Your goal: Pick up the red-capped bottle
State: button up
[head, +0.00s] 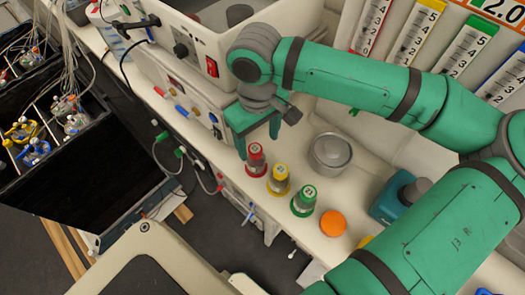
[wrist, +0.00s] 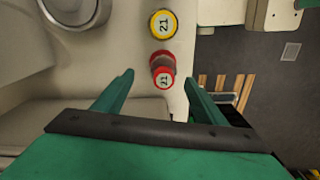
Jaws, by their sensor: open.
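The red-capped bottle (head: 256,160) stands upright on the white bench near its edge, at the left end of a row of capped bottles. My gripper (head: 258,141) is just above and behind it in the head view, fingers pointing down. My gripper (wrist: 158,76) is open and empty there. The fingers appear apart from the bottle, and its lower body is partly hidden by its cap in the wrist view.
A yellow-capped bottle (head: 278,179) and a green-capped bottle (head: 304,200) stand beside it, then an orange round object (head: 333,223). A metal bowl (head: 331,153) sits behind them. A white device with cables (head: 185,105) is at the left. The bench edge drops to the floor in front.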

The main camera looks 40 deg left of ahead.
aim_at(254, 150)
jog(key=f, duration=0.2)
jog(key=s+f, duration=0.1)
jog(key=f, duration=0.1)
jog(key=shift+a, duration=0.2)
jog(key=shift+w+f, duration=0.2)
jog(key=shift+f, duration=2.4)
jog(key=c, duration=1.3)
jog(key=shift+o, duration=0.2)
jog(key=shift+r, duration=0.15)
